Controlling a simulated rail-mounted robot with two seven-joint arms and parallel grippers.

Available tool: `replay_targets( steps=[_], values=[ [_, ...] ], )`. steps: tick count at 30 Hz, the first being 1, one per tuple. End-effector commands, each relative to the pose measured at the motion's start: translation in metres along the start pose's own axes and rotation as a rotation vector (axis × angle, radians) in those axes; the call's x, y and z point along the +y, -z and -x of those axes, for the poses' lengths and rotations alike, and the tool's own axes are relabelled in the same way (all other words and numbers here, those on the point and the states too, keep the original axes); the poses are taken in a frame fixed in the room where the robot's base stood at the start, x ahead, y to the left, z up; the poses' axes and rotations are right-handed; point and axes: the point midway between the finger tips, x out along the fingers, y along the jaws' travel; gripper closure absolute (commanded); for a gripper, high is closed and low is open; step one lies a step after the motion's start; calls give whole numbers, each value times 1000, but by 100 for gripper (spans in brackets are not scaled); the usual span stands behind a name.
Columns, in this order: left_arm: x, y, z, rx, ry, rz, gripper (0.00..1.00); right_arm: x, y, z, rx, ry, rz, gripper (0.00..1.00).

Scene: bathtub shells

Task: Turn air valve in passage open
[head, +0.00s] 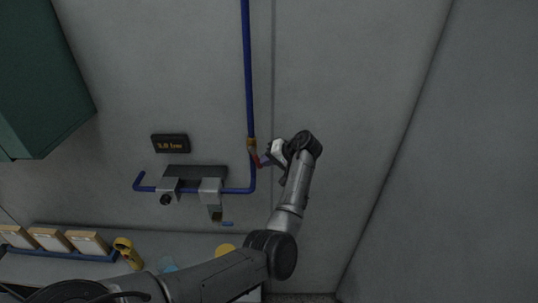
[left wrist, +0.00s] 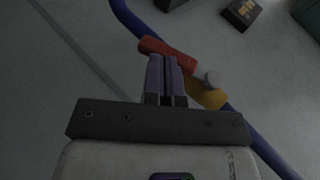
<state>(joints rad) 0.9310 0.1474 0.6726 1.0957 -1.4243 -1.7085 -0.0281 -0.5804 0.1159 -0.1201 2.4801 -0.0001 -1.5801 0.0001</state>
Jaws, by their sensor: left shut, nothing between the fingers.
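The air valve has a brass-yellow body (head: 251,144) on a blue pipe (head: 248,70) that runs down the wall. Its red lever (head: 257,161) sits just below the body. In the left wrist view the yellow body (left wrist: 208,95) and the red lever (left wrist: 166,47) show close to my fingers. My left gripper (head: 267,154) is at the right of the valve. Its fingers (left wrist: 165,78) are shut together with nothing between them. The fingertips are right by the red lever; whether they touch it I cannot tell. My right gripper is not in view.
A dark display (head: 170,143) with orange digits hangs left of the valve. A bracket (head: 195,172) with metal fittings is below it. A shelf with a blue tray (head: 75,254) of boxes and a yellow item (head: 127,252) stands lower left. A green cabinet (head: 40,80) is upper left. Wall right of my arm is bare.

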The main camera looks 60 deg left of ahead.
Motion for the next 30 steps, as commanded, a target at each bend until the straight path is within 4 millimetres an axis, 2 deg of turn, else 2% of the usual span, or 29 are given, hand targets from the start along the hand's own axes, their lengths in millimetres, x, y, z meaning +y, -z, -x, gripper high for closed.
replay_targets(
  steps=[12, 30],
  values=[
    [2, -5, -16, 15, 229, -71, 100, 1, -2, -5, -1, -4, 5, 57],
    [1, -6, -19, 19, 289, -89, 100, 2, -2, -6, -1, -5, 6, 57]
  ],
)
